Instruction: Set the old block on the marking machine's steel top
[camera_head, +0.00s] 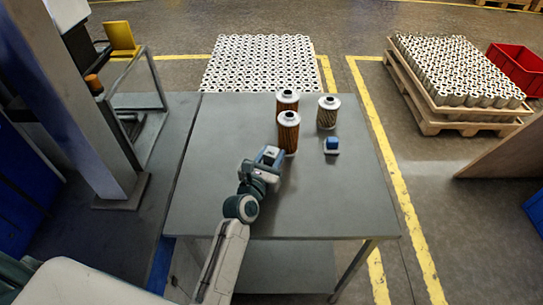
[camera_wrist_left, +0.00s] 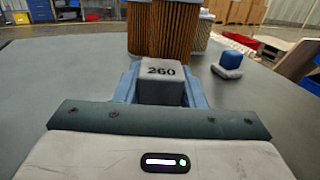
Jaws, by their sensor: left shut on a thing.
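My left gripper (camera_head: 270,156) is over the grey steel-topped table (camera_head: 320,205), in front of the filter cartridges. In the left wrist view its blue fingers are shut on a small grey block (camera_wrist_left: 162,70) marked 260. I cannot tell whether the block touches the tabletop. A second block, with a blue upper part and pale base (camera_head: 332,145), stands on the table to the right; it also shows in the left wrist view (camera_wrist_left: 230,62). No label tells me which is the old block. My right gripper is not in view.
Several brown pleated cartridges with pale caps (camera_head: 288,133) stand just beyond my left gripper. The table's front and right are clear. A machine frame with a grey column (camera_head: 85,110) stands left. Pallets of cartridges (camera_head: 455,70) and a red crate (camera_head: 515,68) lie beyond.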

